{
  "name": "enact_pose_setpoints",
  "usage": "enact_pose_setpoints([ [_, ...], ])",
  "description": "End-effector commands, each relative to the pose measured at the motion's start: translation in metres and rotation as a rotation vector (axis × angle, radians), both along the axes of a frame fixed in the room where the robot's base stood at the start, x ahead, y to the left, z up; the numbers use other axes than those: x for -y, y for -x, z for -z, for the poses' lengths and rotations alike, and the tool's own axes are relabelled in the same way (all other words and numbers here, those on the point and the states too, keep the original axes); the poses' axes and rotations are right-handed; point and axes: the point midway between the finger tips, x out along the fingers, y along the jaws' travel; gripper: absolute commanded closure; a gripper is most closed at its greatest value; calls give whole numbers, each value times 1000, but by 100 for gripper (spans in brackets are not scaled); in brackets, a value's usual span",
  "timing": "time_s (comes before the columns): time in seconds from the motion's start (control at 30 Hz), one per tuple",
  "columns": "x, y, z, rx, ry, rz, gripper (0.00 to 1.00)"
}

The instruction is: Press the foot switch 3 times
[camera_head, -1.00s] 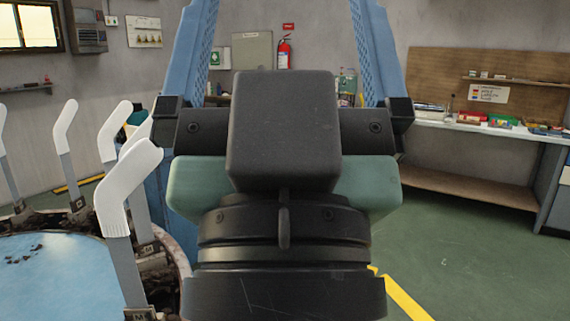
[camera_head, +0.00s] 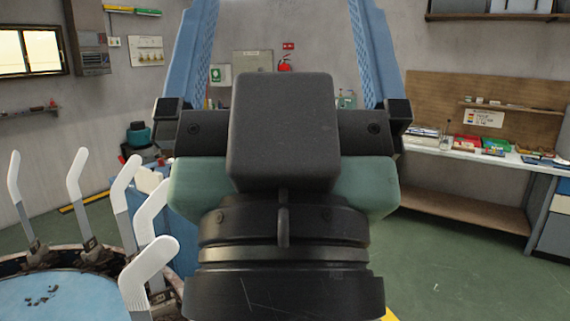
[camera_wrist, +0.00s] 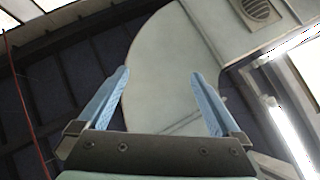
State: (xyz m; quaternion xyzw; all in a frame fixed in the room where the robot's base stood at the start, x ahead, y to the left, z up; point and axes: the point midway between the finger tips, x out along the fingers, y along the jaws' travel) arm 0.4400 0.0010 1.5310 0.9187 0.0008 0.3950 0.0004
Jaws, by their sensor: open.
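The foot switch does not show in either view. My gripper (camera_wrist: 160,73) is open, with its two blue fingers spread wide and nothing between them. In the wrist view, the fingers point up toward the ceiling. In the head view, my dark gripper body and wrist fill the middle and hide much of the floor behind. A round blue-topped table (camera_head: 62,299) stands at the lower left. Several white sock-like forms (camera_head: 149,272) stand on grey posts around its rim, apart from my gripper.
A workbench (camera_head: 455,148) with trays and a lower shelf stands at the right. A red fire extinguisher (camera_head: 285,64) hangs on the back wall. The green floor (camera_head: 440,265) at the right is clear. A pale ceiling hood (camera_wrist: 165,60) shows in the wrist view.

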Motion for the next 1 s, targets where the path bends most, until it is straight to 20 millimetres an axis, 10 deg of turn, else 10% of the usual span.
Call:
enact_pose_setpoints([
  [0.17,0,0,1,0,0,0,0],
  [0.73,0,0,1,0,0,0,100],
  [1.0,0,0,1,0,0,0,100],
])
